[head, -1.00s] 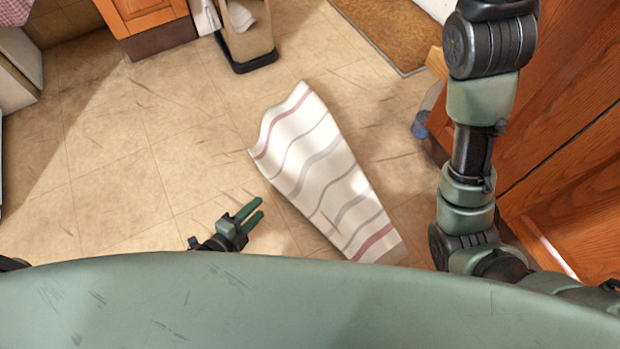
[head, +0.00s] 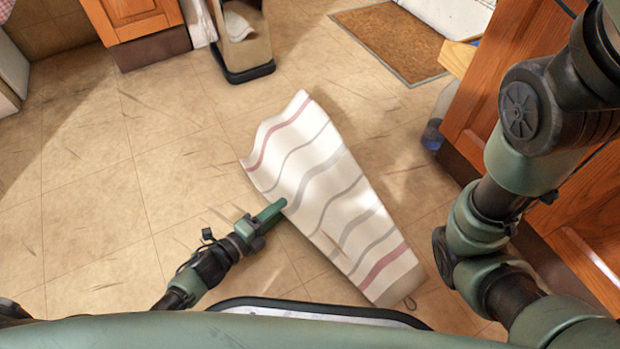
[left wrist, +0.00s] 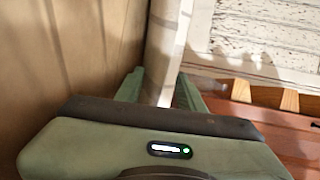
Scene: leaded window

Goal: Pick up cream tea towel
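My right gripper is not in view; only the right arm shows.
A wooden cabinet (head: 480,105) stands on the right, close to my right arm. A brown doormat (head: 390,40) lies at the back. A bin (head: 243,50) and another wooden cabinet (head: 130,20) stand at the back left. The floor left of the towel is clear.

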